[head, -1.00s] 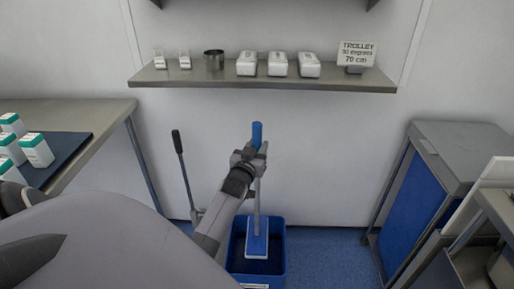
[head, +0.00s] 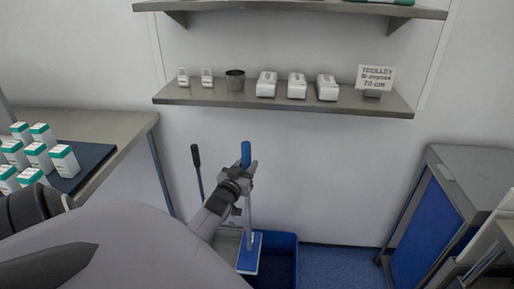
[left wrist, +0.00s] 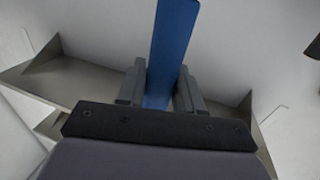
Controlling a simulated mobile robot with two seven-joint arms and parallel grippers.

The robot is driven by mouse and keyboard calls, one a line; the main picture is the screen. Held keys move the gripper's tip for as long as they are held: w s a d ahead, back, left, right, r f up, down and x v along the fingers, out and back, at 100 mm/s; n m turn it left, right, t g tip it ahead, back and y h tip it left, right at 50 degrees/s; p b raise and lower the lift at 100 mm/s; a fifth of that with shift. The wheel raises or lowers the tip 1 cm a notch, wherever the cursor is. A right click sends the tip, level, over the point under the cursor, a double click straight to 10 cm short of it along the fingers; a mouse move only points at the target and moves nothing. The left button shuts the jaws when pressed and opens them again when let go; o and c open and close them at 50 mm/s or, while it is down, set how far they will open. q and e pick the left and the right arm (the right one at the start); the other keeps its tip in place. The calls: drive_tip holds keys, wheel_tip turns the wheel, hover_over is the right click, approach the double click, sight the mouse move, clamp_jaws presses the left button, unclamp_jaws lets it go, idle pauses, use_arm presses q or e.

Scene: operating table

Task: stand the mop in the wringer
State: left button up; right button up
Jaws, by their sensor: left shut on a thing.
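The mop has a blue grip (head: 246,153), a grey shaft and a flat blue head (head: 249,252) with a pale edge. The left wrist view shows the blue grip (left wrist: 172,50) between the two fingers. The wringer (head: 228,238) is a grey part at the left of the blue bucket (head: 284,240), with a dark-tipped lever (head: 196,160). The mop head overlaps the wringer's right side in the picture; I cannot tell whether they touch. My right gripper is out of view.
A metal table (head: 120,126) with white-green cartons stands left. A blue-sided cabinet (head: 424,235) stands right. Blue floor is clear right of the bucket.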

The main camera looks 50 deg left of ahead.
use_arm(q)
drive_tip(key=s+a+p, duration=0.1)
drive_tip(key=s+a, duration=0.8)
drive_tip(key=shift+r, duration=0.15)
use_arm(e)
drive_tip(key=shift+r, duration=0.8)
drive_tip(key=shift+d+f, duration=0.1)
use_arm(q)
wheel_tip(320, 180, down, 10)
drive_tip(key=b, duration=0.7)
drive_tip(key=shift+b, duration=0.4)
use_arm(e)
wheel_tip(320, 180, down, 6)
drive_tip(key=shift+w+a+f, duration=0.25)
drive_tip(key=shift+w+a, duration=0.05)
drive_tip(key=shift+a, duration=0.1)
use_arm(q)
drive_tip(key=shift+d+f, duration=0.1)
drive_tip(key=shift+f, duration=0.15)
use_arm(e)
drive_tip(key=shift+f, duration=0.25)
